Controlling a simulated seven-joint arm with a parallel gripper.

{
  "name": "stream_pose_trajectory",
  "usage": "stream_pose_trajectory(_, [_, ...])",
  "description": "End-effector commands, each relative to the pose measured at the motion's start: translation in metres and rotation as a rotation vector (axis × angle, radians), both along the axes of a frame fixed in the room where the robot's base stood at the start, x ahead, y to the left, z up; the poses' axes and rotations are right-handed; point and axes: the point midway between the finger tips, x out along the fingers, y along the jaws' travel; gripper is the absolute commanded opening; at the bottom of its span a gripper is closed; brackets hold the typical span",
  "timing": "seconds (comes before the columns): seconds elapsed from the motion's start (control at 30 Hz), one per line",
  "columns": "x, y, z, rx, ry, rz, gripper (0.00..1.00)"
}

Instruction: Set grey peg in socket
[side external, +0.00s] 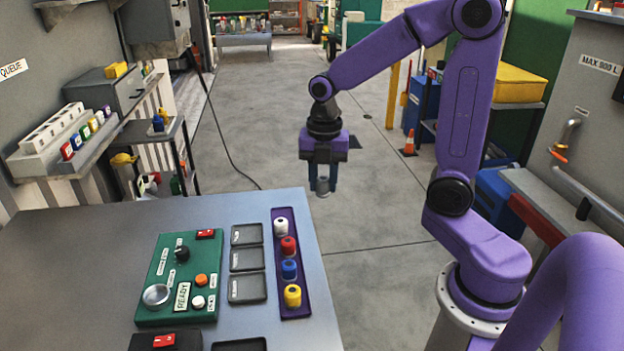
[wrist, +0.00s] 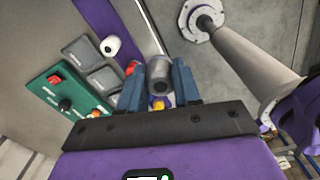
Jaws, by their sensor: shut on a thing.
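My gripper (side external: 322,178) is shut on the grey peg (side external: 322,187), a short cylinder held upright between the blue fingers. In the side view they appear against the floor, past the bench's far right corner. In the wrist view the grey peg (wrist: 160,74) sits between the fingertips of my gripper (wrist: 158,84). A round metal cup (side external: 156,295) on the green control panel (side external: 150,260) looks like the socket, and it appears empty. I cannot see the cup in the wrist view.
A purple tray (side external: 279,217) on the bench (side external: 80,240) holds white (side external: 281,226), red (side external: 289,246), blue (side external: 289,268) and yellow (side external: 292,295) pegs. Several flat black trays (side external: 247,259) lie between it and the panel. The panel has a black knob (side external: 182,254) and buttons.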

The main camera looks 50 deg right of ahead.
Motion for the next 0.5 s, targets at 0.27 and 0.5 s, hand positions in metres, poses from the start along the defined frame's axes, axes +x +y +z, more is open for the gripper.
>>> stream_pose_trajectory(0.27, [0.025,0.032,0.005,-0.001,0.001,0.060,0.03])
stream_pose_trajectory(0.5, [0.084,0.112,0.003,-0.001,0.002,0.193,0.03])
